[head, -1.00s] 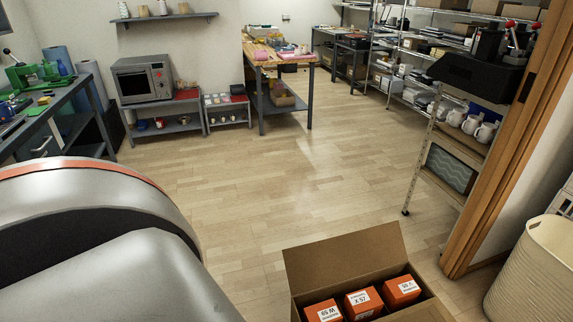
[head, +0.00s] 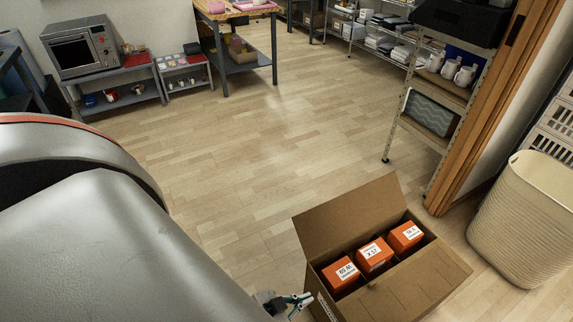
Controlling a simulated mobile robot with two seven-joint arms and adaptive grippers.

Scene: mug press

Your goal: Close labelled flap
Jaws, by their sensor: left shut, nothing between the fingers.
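An open cardboard box (head: 412,290) stands at the bottom right of centre in the head view. Its back flap (head: 350,212) stands up, leaning away from the opening. A flap or panel at the front right looks flat, partly over the opening. Three orange boxes with white labels (head: 374,256) sit in a row inside. A white printed label (head: 326,306) shows on the left side, cut by the bottom edge; I cannot tell if it is on a flap or wall. My left gripper (head: 298,302) is shut and empty, just left of that side. My right gripper is not in view.
A cream basket (head: 525,220) stands to the right of the box. A wooden door frame (head: 480,125) and a metal shelf with white mugs (head: 448,70) are behind it. The wooden floor (head: 240,150) is clear beyond the box.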

